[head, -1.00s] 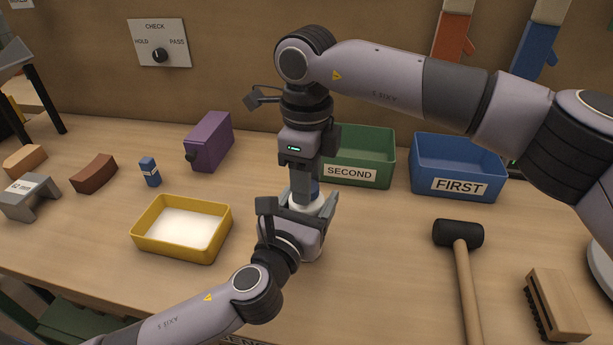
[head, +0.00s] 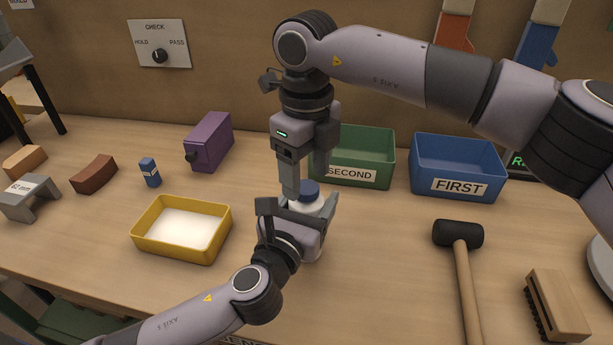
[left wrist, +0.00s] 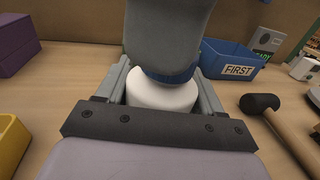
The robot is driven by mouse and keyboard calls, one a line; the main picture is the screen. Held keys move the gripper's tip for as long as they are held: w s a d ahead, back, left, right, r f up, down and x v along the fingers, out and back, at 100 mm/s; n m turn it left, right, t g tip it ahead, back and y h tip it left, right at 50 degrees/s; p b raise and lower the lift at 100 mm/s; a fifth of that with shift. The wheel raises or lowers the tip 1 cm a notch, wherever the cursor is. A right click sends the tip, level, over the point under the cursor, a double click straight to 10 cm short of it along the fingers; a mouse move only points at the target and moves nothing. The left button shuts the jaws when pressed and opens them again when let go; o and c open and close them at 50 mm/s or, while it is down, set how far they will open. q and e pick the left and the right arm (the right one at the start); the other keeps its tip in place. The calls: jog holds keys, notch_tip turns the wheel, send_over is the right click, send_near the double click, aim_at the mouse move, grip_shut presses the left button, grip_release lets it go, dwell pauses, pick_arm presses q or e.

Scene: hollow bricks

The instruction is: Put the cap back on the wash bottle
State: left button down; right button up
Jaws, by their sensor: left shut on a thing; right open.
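The white wash bottle (head: 303,206) stands upright on the table, partly hidden by my left gripper (head: 298,208), which is shut on it. The blue cap (head: 308,189) sits on top of the bottle; no tilt is visible. My right gripper (head: 307,184) points down from above with its fingers apart, one on each side of the cap. In the left wrist view the white bottle (left wrist: 163,96) is between my left fingers. The cap (left wrist: 172,78) shows there only as a blue band, mostly hidden behind a grey right finger.
A yellow tray (head: 140,236) is left of the bottle. A green SECOND bin (head: 385,165) and a blue FIRST bin (head: 490,165) stand behind. A mallet (head: 458,235) and a brush (head: 557,305) lie at right. A purple box (head: 210,140) stands at back left.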

notch_tip(320, 180, up, 3)
jog(key=shift+f, duration=0.1)
jog(key=shift+c, duration=0.4)
notch_tip(320, 180, up, 4)
jog(key=n, duration=0.5)
jog(key=shift+f+n, duration=0.25)
jog(key=shift+n, duration=0.05)
jog(key=shift+f, duration=4.05)
